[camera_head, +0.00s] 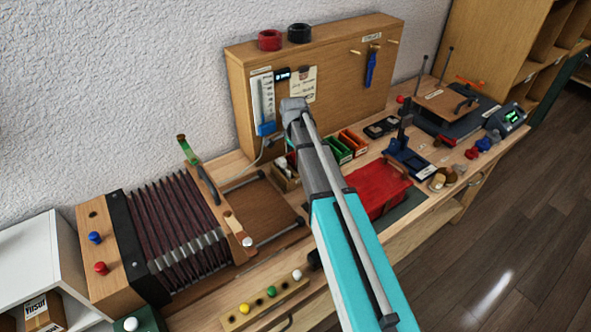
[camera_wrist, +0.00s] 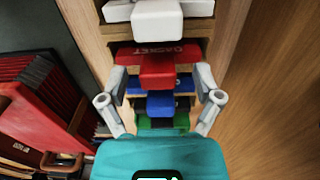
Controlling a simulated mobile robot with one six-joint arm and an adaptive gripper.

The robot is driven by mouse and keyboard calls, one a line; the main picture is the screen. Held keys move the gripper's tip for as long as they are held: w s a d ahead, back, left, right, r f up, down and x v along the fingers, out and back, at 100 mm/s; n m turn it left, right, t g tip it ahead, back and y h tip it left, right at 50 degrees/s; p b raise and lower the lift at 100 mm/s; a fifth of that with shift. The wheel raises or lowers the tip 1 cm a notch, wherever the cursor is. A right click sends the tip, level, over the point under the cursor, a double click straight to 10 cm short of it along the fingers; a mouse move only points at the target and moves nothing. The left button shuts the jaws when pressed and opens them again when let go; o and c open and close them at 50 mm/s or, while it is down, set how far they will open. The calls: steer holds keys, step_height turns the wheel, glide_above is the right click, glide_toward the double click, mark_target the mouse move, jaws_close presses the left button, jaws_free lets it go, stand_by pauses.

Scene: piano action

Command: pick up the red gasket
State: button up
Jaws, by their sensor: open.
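In the wrist view a red piece printed "GASKET" with a block-like red tab (camera_wrist: 158,71) lies in a narrow wooden rack. White pieces (camera_wrist: 157,20) are beyond it in the picture, and blue (camera_wrist: 160,103) and green (camera_wrist: 155,124) ones are nearer. My gripper (camera_wrist: 161,84) is open, one grey finger on each side of the column of tabs, with the red tab between and slightly beyond the fingertips. I see nothing held. Whether a finger touches the rack is unclear. In the head view my arm hides the gripper, and I cannot pick out the gasket.
Wooden walls (camera_wrist: 274,90) stand close on the right in the wrist view. In the head view an upright tool panel (camera_head: 340,75) rises behind the bench.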

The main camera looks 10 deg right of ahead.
steer(key=shift+f, duration=0.1)
stand_by(0.6)
jaws_close()
stand_by(0.4)
step_height(320, 180, up, 10)
steer(key=p, duration=1)
stand_by(0.6)
step_height(320, 180, up, 6)
steer(key=p, duration=0.6)
steer(key=shift+s, duration=0.25)
stand_by(0.4)
